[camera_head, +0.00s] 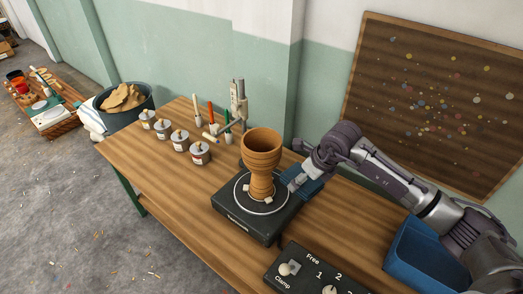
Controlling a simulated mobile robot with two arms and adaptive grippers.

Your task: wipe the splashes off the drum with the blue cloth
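A brown goblet drum (262,160) stands upright on a black turntable (232,215) with a pale ring around the drum's foot. No splashes can be made out on it at this size. My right gripper (295,182) is just right of the drum's lower part, reaching in from the right. A dark blue patch, apparently the blue cloth (313,187), shows beneath and beside the gripper. Whether the fingers hold it, or touch the drum, cannot be told. My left gripper is not in view.
A control box marked Clamp and Free (300,272) lies at the table's front. A blue bin (425,258) stands on the right. Several small tins (200,153) and upright coloured tools (211,115) stand behind left. The wooden table (165,185) is clear at left.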

